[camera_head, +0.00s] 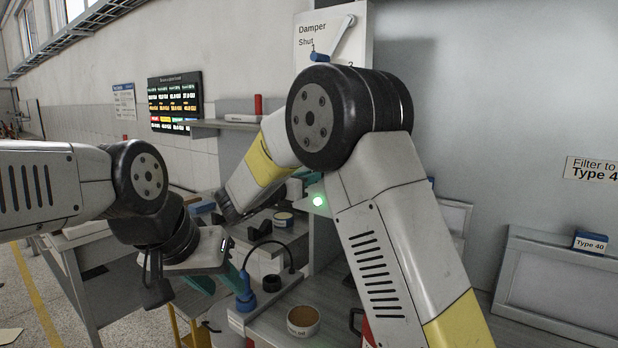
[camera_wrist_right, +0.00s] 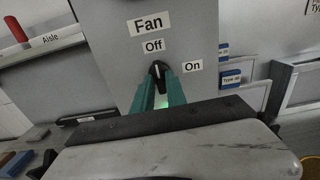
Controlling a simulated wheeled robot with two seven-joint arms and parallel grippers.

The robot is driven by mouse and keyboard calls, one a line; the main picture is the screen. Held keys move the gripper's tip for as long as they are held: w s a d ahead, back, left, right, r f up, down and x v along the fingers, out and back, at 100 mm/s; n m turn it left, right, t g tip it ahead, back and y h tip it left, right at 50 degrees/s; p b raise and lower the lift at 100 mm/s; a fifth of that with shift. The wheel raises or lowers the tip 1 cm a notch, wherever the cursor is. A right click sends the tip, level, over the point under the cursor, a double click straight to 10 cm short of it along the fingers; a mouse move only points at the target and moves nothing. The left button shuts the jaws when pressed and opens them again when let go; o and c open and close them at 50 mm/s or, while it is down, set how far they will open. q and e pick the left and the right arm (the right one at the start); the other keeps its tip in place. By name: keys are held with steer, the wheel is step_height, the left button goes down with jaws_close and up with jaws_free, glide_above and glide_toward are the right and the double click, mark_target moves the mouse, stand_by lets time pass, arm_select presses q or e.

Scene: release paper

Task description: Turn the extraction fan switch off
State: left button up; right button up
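The fan switch (camera_wrist_right: 157,69) is a black knob on a grey panel in the right wrist view. Its pale mark points about straight up, towards the "Off" label (camera_wrist_right: 154,46); the "On" label (camera_wrist_right: 192,66) is to its right. My right gripper (camera_wrist_right: 160,80) has its teal fingertips on both sides of the knob and looks closed on it. A green light glows between the fingers. In the head view my right arm hides the switch and most of that gripper. My left gripper (camera_head: 218,282) hangs at the lower left, fingers apart, with nothing visible between them.
A "Damper" panel (camera_head: 333,37) with a lever stands at the top. A jar (camera_head: 303,321) and a blue-based stand with a curved cable (camera_head: 245,296) are on the bench near my left gripper. Framed filters (camera_head: 560,285) lean at the right.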

steer(key=shift+o, duration=1.1)
steer(key=v, duration=0.8)
steer(key=shift+w, duration=0.1)
